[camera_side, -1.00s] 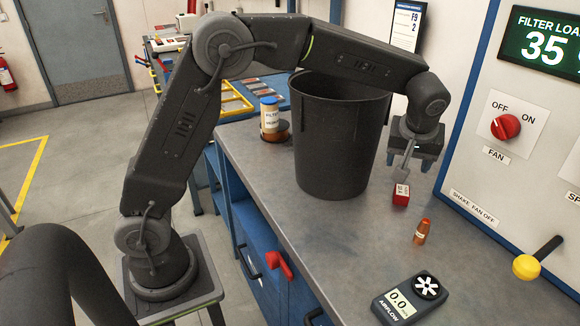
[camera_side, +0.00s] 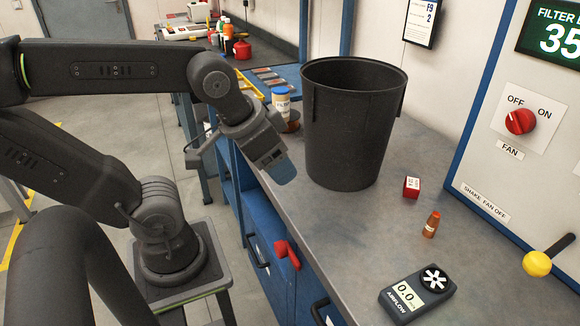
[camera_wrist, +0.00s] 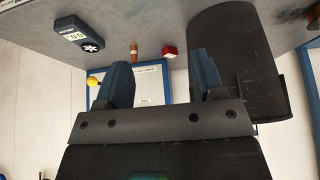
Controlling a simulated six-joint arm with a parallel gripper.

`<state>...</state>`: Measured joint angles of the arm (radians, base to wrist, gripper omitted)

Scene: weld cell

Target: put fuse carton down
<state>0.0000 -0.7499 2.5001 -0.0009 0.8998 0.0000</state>
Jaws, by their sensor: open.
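The fuse carton, a small red box with a white label (camera_side: 411,187), stands on the grey bench to the right of the black bin. It also shows in the wrist view (camera_wrist: 170,53), beyond and apart from my fingers. My gripper (camera_side: 280,173) is at the bench's left edge, left of the bin and well away from the carton. In the wrist view its two blue fingers (camera_wrist: 165,75) are spread wide with nothing between them.
The tall black bin (camera_side: 350,130) stands between my gripper and the carton. A small orange-brown bottle (camera_side: 431,224) and an airflow meter (camera_side: 417,293) are nearer on the bench. A blue-capped jar (camera_side: 281,103) stands behind my gripper. A yellow-knobbed lever (camera_side: 537,263) is at right.

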